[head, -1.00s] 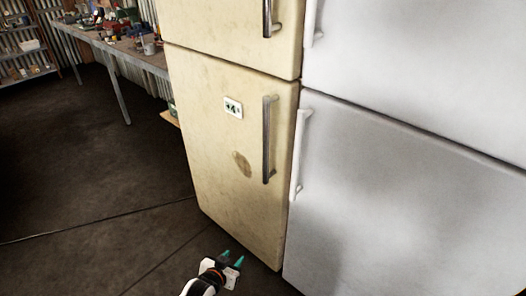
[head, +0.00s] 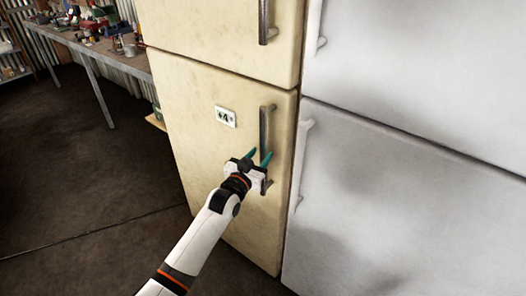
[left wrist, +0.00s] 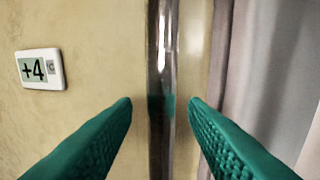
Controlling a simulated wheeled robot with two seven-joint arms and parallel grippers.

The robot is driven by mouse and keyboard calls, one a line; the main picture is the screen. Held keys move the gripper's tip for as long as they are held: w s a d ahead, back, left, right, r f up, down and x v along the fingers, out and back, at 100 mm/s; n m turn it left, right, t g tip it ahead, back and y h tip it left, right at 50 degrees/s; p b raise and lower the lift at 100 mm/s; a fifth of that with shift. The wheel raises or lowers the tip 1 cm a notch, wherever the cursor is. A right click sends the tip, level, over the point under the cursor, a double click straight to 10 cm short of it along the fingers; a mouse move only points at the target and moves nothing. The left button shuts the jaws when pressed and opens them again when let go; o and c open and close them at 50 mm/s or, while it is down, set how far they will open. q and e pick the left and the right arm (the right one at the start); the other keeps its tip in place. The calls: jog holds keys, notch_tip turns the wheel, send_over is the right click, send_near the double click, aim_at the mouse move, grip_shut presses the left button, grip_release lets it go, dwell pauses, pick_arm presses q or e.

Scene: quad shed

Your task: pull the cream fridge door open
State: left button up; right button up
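The cream fridge (head: 190,125) stands in the middle of the head view, with both its upper and lower doors closed. A dark metal bar handle (head: 264,130) runs upright on the right side of the lower door. My left gripper (head: 259,155) is at the lower half of this handle. In the left wrist view, the handle (left wrist: 161,60) stands upright between the two teal fingers of the gripper (left wrist: 160,105). The fingers are apart, with a gap on each side of the bar. My right gripper is in neither view.
A white fridge (head: 400,190) stands close against the right side of the cream one, with its own white handle (head: 300,160). A small +4 display (head: 226,117) is on the cream door. A cluttered workbench (head: 95,45) is at the back left. The dark floor at left is clear.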

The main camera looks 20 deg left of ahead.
pick_arm(q)
jog(key=shift+w+d, duration=0.25)
jog(key=shift+w, duration=1)
grip_shut()
